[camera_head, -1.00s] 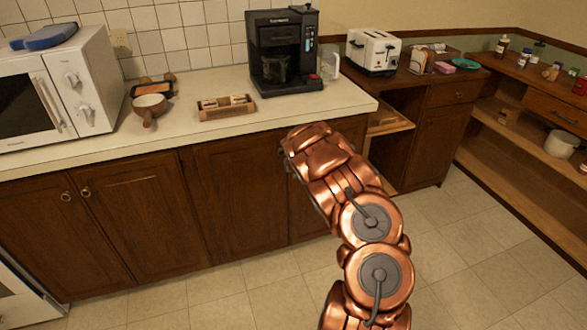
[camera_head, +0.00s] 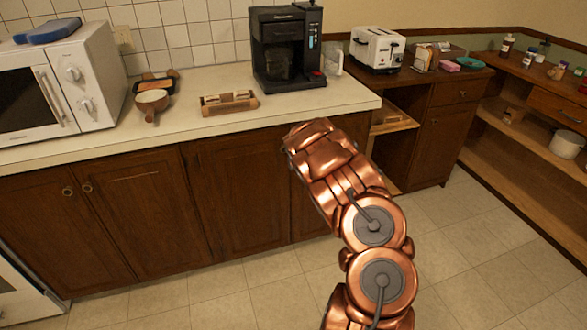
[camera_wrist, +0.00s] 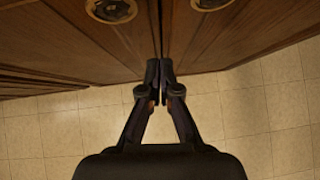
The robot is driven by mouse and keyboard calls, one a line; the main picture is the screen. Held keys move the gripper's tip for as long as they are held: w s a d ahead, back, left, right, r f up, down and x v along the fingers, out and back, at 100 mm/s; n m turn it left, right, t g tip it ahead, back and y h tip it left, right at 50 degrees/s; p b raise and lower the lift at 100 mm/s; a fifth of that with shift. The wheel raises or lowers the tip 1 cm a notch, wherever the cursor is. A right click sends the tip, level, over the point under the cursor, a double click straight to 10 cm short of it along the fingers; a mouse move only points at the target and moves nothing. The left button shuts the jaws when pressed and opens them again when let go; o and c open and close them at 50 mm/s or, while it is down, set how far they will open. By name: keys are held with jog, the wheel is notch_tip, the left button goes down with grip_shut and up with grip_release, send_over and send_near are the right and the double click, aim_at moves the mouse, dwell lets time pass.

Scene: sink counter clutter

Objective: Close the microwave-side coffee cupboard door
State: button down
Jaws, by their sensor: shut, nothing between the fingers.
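In the wrist view, two brown wooden cupboard doors, the left one (camera_wrist: 75,40) and the right one (camera_wrist: 240,35), meet at a narrow dark seam. Each has a round brass knob, the left one (camera_wrist: 110,10) and the right one (camera_wrist: 212,3), at the top of the picture. My gripper (camera_wrist: 160,68) is shut and empty, its fingertips at the seam's lower end; I cannot tell if they touch the wood. In the head view my copper arm hides the gripper and part of the cupboard front. The microwave (camera_head: 95,75) stands at the left; the coffee maker (camera_head: 287,50) stands right of it.
The pale counter (camera_head: 330,100) holds a bowl (camera_head: 152,98) and a small wooden tray (camera_head: 230,108). Open shelves stand at the right, with a toaster (camera_head: 375,48) above. Knobbed doors (camera_head: 110,215) below the microwave look flush. The tiled floor (camera_head: 480,245) is clear.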

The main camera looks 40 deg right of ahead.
jog(key=s+f+b+v, duration=0.1)
jog(key=b+v, duration=0.4)
jog(key=v, duration=0.7)
jog(key=shift+s+f, duration=0.25)
jog(key=shift+s, duration=0.1)
jog(key=shift+d, duration=0.15)
dwell(0.3)
